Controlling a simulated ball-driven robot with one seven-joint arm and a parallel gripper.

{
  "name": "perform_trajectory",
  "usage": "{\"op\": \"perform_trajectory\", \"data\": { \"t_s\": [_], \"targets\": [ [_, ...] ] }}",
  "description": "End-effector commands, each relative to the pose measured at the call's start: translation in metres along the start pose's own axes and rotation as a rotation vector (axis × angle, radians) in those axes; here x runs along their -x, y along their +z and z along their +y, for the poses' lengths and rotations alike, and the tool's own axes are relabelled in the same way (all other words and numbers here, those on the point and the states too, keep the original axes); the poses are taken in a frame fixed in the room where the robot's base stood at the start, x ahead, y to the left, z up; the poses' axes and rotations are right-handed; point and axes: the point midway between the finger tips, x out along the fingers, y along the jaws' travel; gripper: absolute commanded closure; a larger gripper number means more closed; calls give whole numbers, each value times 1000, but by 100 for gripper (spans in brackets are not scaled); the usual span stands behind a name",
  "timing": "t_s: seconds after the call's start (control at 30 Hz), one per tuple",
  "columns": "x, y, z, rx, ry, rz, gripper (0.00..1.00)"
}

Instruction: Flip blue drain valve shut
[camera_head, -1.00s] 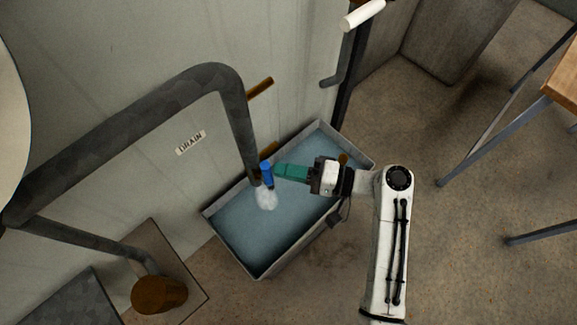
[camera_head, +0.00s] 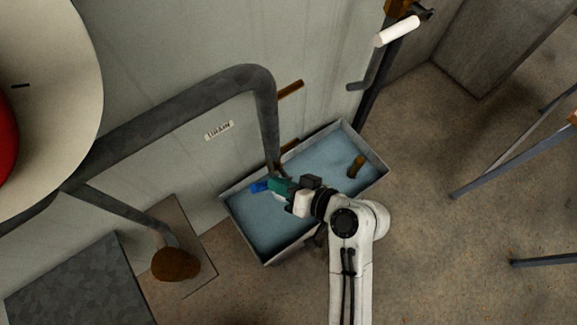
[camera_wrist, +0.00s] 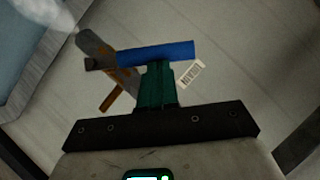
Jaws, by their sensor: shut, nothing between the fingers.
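The blue drain valve handle (camera_head: 260,187) sits at the lower end of the grey drain pipe (camera_head: 268,120) and points left, crosswise to the pipe. In the wrist view the blue handle (camera_wrist: 155,53) lies across the tips of my teal fingers. My gripper (camera_head: 274,185) is shut and empty, with its tips at the handle, seemingly touching it. The wrist view also shows my gripper (camera_wrist: 155,70) and the pipe end (camera_wrist: 95,48). My gripper hides the pipe's mouth in the head view.
A metal basin (camera_head: 375,158) of bluish water stands under the pipe against the pale wall. A drain label (camera_head: 219,130) is on the wall.

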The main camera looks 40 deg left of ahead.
Motion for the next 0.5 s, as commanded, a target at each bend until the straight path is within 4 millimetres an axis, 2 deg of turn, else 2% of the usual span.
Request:
{"op": "perform_trajectory", "data": {
  "t_s": [0.1,0.5],
  "targets": [
    [-7,10,-6,93,59,-3,100],
    [-25,38,-8,393,260,-3,100]
  ]
}}
